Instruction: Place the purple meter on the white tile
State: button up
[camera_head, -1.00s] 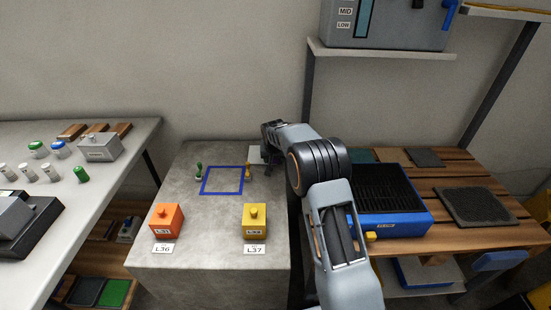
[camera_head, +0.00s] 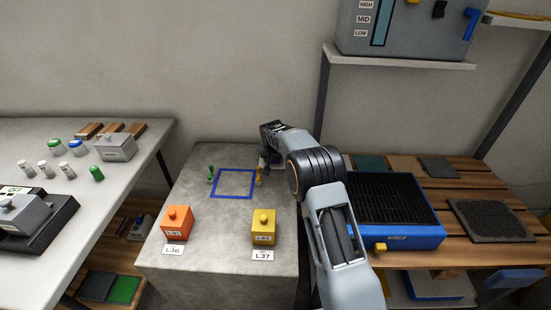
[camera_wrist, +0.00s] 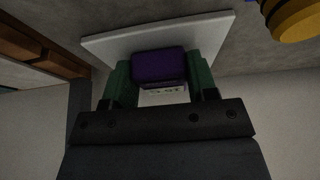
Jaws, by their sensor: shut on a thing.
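The purple meter (camera_wrist: 158,66) sits between the green fingers of my gripper (camera_wrist: 161,76) in the wrist view. My gripper is shut on it. The white tile (camera_wrist: 106,47) lies just beyond the meter and spreads out to both sides of it. I cannot tell whether the meter touches the tile. In the head view my gripper (camera_head: 270,161) is at the back right of the grey stone table (camera_head: 205,235). There the arm hides the meter and the tile.
A small yellow piece (camera_head: 259,174) stands close to my gripper, beside a blue square outline (camera_head: 235,197); a green piece (camera_head: 210,174) stands at its left. An orange block (camera_head: 177,225) and a yellow block (camera_head: 263,228) are at the front. A blue grill-topped unit (camera_head: 400,238) is on the right.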

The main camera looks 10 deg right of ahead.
jog(key=shift+f, duration=0.1)
jog(key=o, duration=1.1)
jog(key=shift+c, duration=0.2)
jog(key=shift+s+r, duration=0.1)
jog(key=shift+r, duration=0.25)
jog(key=p+v, duration=0.4)
jog(key=v, duration=0.3)
jog(key=shift+a, duration=0.1)
jog(key=shift+s+a+r, duration=0.1)
jog(key=shift+a+r, duration=0.05)
